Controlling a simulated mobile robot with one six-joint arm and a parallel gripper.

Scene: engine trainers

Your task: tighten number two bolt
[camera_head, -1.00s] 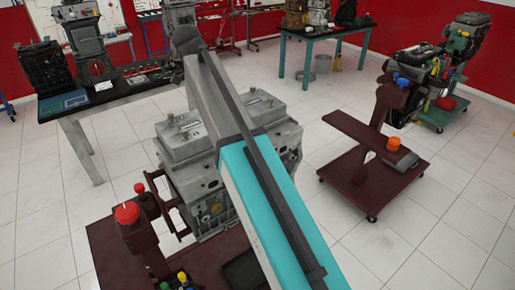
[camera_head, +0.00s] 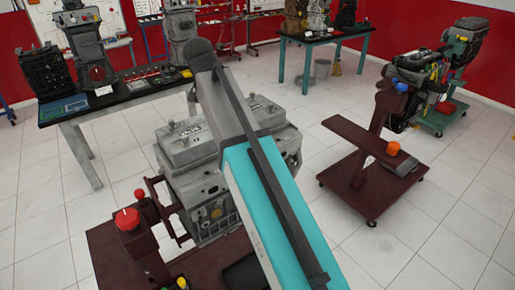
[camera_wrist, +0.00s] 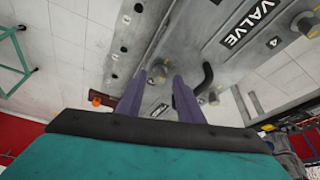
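The grey engine block (camera_head: 190,180) stands on a dark red trainer stand (camera_head: 105,252) in the head view. Its top carries a "VALVE" label, seen larger in the wrist view (camera_wrist: 248,24). In the wrist view, one round bolt head (camera_wrist: 158,70) shows just beyond and between the fingertips. Another bolt (camera_wrist: 215,93) lies right of the fingers, and one beside a "4" label (camera_wrist: 305,24) is at the upper right. A small white label (camera_wrist: 160,110) between the fingers is unreadable. My gripper (camera_wrist: 160,78) is open, its purple fingers apart and empty; contact with the bolt cannot be told.
A black curved part (camera_wrist: 205,78) rises right of the fingers. A red knob (camera_head: 127,219) stands on the stand's left side. Another dark red stand (camera_head: 350,180) is at the right. A workbench (camera_head: 115,103) stands behind left. White floor lies open between them.

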